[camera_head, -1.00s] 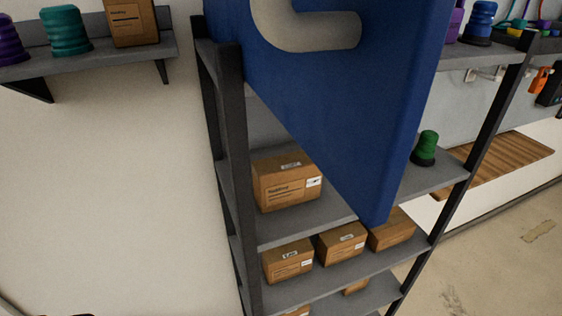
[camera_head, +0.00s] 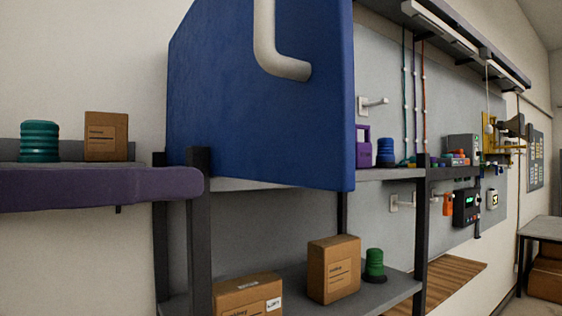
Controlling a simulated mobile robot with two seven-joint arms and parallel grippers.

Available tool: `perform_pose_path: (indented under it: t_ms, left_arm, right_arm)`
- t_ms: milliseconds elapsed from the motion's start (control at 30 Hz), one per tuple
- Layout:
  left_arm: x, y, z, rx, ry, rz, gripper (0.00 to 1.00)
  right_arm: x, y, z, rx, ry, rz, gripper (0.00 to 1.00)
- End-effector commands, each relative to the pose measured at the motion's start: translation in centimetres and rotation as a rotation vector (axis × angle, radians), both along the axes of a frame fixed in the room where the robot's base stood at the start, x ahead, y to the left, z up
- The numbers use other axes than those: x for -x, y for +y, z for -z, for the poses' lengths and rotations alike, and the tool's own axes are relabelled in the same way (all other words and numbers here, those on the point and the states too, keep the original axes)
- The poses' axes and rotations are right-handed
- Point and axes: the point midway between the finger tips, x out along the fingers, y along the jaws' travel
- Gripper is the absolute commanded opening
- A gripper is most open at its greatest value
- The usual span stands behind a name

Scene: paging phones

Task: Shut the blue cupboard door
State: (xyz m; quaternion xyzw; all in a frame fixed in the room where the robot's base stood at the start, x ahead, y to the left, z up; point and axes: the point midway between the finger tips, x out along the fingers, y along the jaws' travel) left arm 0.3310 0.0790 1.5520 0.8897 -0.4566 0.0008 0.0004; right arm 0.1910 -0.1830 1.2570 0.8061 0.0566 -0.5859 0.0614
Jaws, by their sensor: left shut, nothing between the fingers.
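The blue cupboard door (camera_head: 260,115) stands open at the top of the dark shelf rack, jutting toward me. Its curved grey handle (camera_head: 264,40) shows on its face, near the top edge of the view. The door's top is cut off. A purple arm, my left one, comes in from the left. The gripper is shut and empty. I cannot tell whether it touches the post or door. My right gripper is out of view.
The rack's dark front post (camera_head: 200,240) stands under the door. Cardboard boxes (camera_head: 333,268) and a green spool (camera_head: 374,264) sit on the lower shelf. A wall shelf at left holds a teal spool (camera_head: 39,141) and a box (camera_head: 106,136).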

Motion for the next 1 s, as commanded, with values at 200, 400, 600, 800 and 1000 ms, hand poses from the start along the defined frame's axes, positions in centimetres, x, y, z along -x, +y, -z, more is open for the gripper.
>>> perform_pose_path:
  t_ms: [200, 400, 600, 800, 1000]
  left_arm:
    - [-2.7, -3.8, -0.8, 0.005, 0.004, 0.001, 0.00]
    - [-4.3, -6.0, -0.5, 0.003, 0.004, 0.000, 0.00]
    - [-4.9, -6.8, -0.1, -0.001, 0.001, -0.001, 0.00]
    - [-4.9, -6.8, 0.0, -0.001, 0.001, -0.001, 0.00]
    - [-5.0, -6.9, 0.0, -0.001, 0.001, -0.004, 0.00]
  right_arm:
    - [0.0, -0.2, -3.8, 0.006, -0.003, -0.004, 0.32]
    - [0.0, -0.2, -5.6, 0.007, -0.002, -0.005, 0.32]
    - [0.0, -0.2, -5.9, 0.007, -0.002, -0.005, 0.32]
    - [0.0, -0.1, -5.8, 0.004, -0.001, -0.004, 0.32]
    - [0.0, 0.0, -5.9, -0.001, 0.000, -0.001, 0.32]
